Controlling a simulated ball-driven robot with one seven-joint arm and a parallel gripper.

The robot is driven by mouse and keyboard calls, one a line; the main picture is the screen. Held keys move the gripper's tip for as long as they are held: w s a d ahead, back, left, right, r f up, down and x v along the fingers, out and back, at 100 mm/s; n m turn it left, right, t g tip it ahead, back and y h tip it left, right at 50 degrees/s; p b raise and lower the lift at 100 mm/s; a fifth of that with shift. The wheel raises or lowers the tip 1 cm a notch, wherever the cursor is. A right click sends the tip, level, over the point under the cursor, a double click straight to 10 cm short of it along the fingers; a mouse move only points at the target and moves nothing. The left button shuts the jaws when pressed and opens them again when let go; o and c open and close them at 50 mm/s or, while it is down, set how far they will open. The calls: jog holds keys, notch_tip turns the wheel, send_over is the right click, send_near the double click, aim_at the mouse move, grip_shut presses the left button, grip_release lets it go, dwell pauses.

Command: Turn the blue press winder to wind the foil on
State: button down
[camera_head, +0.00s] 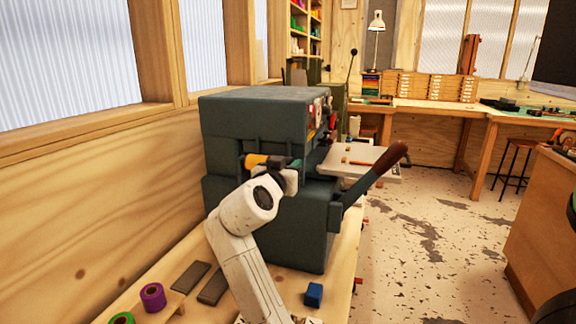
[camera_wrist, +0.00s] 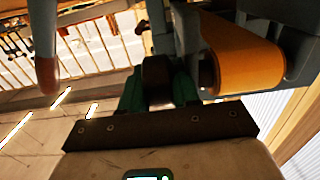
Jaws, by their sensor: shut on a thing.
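The dark blue-grey press (camera_head: 270,215) stands on the wooden bench against the wall, side-on to me. An orange foil roll (camera_head: 262,160) sits in its opening; in the wrist view the orange roll (camera_wrist: 245,62) is large, just right of my gripper. My gripper (camera_head: 290,170) reaches up to the press beside the roll; it partly hides this area. In the wrist view the green fingers of my gripper (camera_wrist: 157,92) are shut on a dark knob, the winder (camera_wrist: 157,70). The winder is hidden in the head view.
The press's lever with brown handle (camera_head: 388,160) sticks out right. A purple roll (camera_head: 152,297), a green roll (camera_head: 122,319), dark bars (camera_head: 190,277) and a blue block (camera_head: 314,294) lie on the bench. A pale tray (camera_head: 365,163) is beyond the press. Open floor lies right.

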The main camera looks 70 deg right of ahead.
jog(key=y+p, duration=0.1)
jog(key=p, duration=0.2)
jog(key=shift+r+y, duration=0.3)
jog(key=shift+r, duration=0.1)
jog(key=y+p, duration=0.3)
jog(key=p, duration=0.3)
jog(key=shift+r+y, duration=0.15)
jog(key=shift+y, duration=0.15)
jog(key=y+p, duration=0.3)
jog(key=p, duration=0.2)
jog(key=shift+d+g+p, duration=0.1)
jog(key=shift+g+p, duration=0.2)
jog(key=shift+p, duration=0.05)
jog(key=f+y+p, duration=0.1)
jog(key=y+p, duration=0.1)
jog(key=p, duration=0.1)
jog(key=shift+f, duration=0.1)
jog(key=c, duration=0.9)
grip_release()
jog(key=shift+c, duration=0.2)
